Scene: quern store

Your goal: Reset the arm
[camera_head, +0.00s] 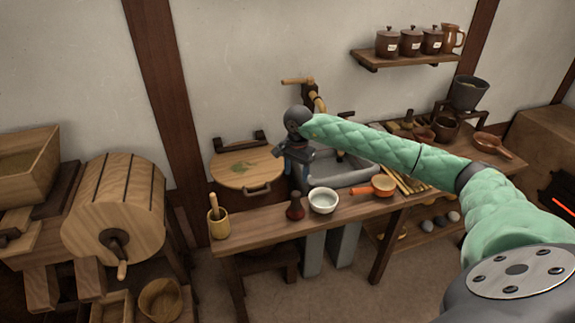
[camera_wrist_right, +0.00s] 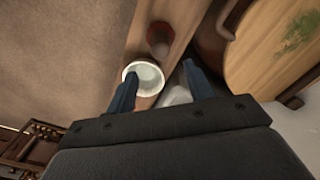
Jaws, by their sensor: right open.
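My right arm (camera_head: 400,150) reaches from the lower right across the wooden counter (camera_head: 265,215). My right gripper (camera_head: 297,172) hangs over the counter between the round wooden lid and the stone sink. In the right wrist view its two blue fingers (camera_wrist_right: 158,92) stand apart, with nothing held between them. A white bowl (camera_head: 323,201) is on the counter's front part, below and right of the gripper; it also shows in the right wrist view (camera_wrist_right: 144,78) near the left finger. My left gripper is not in view.
A small dark red bottle (camera_head: 295,209) stands beside the bowl. An orange-handled pan (camera_head: 382,185) is to the right. The round lid (camera_head: 248,166) with green bits lies left of the sink (camera_head: 340,172). A brass tap (camera_head: 312,97) rises behind. A mortar (camera_head: 218,224) stands at the counter's left end.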

